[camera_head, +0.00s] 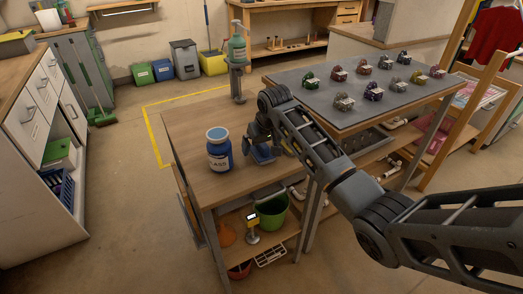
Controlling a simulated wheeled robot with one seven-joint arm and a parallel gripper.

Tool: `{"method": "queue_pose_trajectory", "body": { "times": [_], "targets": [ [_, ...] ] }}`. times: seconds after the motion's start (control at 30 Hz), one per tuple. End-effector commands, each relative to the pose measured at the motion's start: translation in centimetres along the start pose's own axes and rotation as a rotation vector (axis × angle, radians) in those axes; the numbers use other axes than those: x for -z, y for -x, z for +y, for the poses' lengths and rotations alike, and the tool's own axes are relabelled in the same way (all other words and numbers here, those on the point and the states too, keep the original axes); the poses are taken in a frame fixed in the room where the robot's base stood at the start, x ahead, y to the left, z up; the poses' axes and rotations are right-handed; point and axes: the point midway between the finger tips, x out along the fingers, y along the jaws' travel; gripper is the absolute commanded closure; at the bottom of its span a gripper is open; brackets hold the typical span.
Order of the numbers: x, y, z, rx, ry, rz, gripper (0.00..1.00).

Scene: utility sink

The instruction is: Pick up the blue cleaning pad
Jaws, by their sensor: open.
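The blue cleaning pad (263,154) lies on the wooden table, to the right of a blue jar. Its left part is covered by my gripper. My gripper (250,149) is at the pad, pointing down towards the table. My jaws are open. The fingertips are small and dark here, and I cannot tell whether they touch the pad or stand just beside or above it.
A blue jar (219,150) with a white label stands close on the left. A green bottle-like device (237,60) stands at the table's back. A grey-topped table (345,105) with several colored items adjoins on the right. The front of the wooden table (215,190) is clear.

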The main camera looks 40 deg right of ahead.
Motion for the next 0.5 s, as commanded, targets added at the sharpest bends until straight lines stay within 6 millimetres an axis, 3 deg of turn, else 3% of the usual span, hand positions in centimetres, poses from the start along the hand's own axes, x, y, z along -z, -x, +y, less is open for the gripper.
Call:
{"method": "queue_pose_trajectory", "body": {
  "times": [0.33, 0.5],
  "targets": [
    [0.01, -0.94, 0.01, 0.000, -0.001, 0.001, 0.00],
    [0.00, -0.93, 0.00, 0.001, -0.001, 0.001, 0.15]
  ]
}}
